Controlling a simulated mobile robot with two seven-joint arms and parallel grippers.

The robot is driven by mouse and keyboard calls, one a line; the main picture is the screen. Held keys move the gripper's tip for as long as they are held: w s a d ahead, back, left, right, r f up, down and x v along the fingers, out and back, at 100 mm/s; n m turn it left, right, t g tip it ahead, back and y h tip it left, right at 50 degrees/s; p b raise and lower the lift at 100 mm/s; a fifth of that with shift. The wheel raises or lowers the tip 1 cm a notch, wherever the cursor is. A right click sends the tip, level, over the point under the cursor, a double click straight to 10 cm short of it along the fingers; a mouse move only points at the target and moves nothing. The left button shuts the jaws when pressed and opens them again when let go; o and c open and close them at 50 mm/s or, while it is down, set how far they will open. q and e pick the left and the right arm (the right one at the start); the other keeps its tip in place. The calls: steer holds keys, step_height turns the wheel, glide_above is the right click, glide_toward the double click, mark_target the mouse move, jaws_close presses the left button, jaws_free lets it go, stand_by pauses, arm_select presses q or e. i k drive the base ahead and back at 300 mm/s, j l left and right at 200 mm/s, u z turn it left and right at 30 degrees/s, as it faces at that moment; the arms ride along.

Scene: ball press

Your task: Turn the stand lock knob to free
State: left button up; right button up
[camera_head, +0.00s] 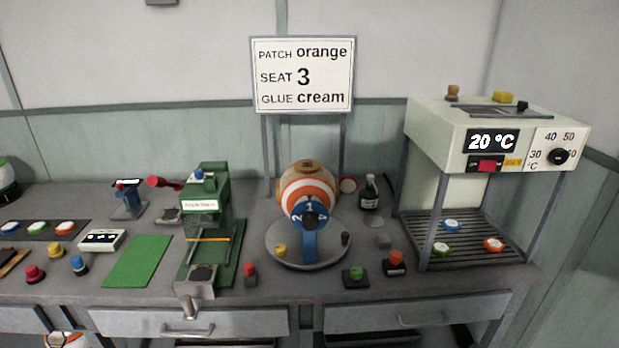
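A ball with orange and white stripes (309,186) sits on a stand in the middle of the bench. The stand has a round grey base plate (275,257) and a blue front bracket (309,246). The numbers 2, 1 and 4 show around a dark round part (312,220) on the front. A small yellow knob (281,250) is at the plate's left and a small dark knob (345,238) at its right. I cannot tell which of these is the lock knob or how it is set. Neither gripper is in view.
A green press (208,216) stands left of the stand. A heater cabinet (440,130) reading 20 °C stands right. A sign (302,75) reads patch orange, seat 3, glue cream.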

mark_target(280, 249)
steer(key=j+z, duration=0.2)
steer(key=z, duration=0.15)
steer(key=j+z, duration=0.2)
steer(key=z, duration=0.15)
steer(key=j+z, duration=0.2)
steer(key=z, duration=0.15)
steer(key=k, duration=0.05)
